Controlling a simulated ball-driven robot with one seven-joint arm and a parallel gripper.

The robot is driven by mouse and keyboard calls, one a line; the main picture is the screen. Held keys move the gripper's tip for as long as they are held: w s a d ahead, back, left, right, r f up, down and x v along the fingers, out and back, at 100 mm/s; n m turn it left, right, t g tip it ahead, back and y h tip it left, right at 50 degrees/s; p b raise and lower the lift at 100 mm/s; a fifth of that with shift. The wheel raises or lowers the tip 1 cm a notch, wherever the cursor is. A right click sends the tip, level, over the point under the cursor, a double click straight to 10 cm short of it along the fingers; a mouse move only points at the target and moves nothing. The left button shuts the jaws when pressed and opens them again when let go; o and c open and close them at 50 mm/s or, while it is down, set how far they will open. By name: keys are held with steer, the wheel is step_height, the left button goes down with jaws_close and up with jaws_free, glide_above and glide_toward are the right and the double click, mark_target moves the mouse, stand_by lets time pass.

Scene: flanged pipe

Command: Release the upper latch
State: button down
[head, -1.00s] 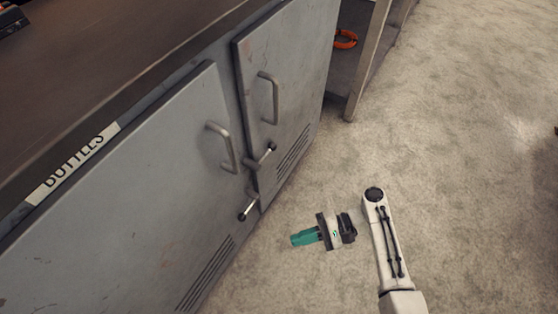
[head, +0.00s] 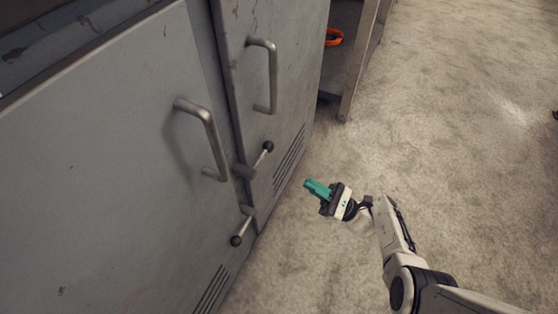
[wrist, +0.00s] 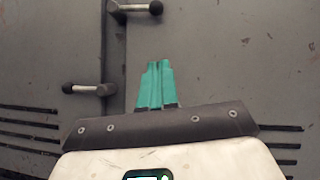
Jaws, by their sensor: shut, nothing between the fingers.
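The upper latch (head: 256,161) is a short metal lever with a black ball knob, pointing up and right onto the right door. In the wrist view the upper latch (wrist: 133,8) shows at the top, its knob to the right. The lower latch (head: 242,226) points down and left over the left door; it also shows in the wrist view (wrist: 88,88). My gripper (head: 309,184), with teal fingers, is shut and empty, apart from the upper latch and to its right in the head view. In the wrist view its fingertips (wrist: 156,63) lie below the upper latch.
The grey cabinet has a left door (head: 110,170) and a right door (head: 285,70), each with a bar handle, (head: 205,135) and (head: 268,75), above the latches. Vent slots are low on both doors. Open floor (head: 460,120) lies to the right.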

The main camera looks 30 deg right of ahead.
steer(key=shift+s+d+r+p+x, duration=0.1)
steer(key=shift+s+r+p+x, duration=0.25)
steer(key=shift+x, duration=1.8)
steer(key=shift+s+d+r+p+x, duration=0.1)
steer(key=shift+s+r+p+x, duration=0.25)
steer(key=shift+x, duration=1.8)
steer(key=shift+s+d+r+p+x, duration=0.15)
steer(key=shift+r+p+x, duration=0.25)
steer(key=shift+x, duration=1.75)
steer(key=shift+a+r, duration=0.1)
steer(key=shift+r+n, duration=0.15)
steer(key=shift+n, duration=0.15)
steer(key=shift+w+r+n+g+y, duration=0.1)
steer(key=shift+r+n+g+y, duration=0.1)
steer(key=shift+n+g+y, duration=0.25)
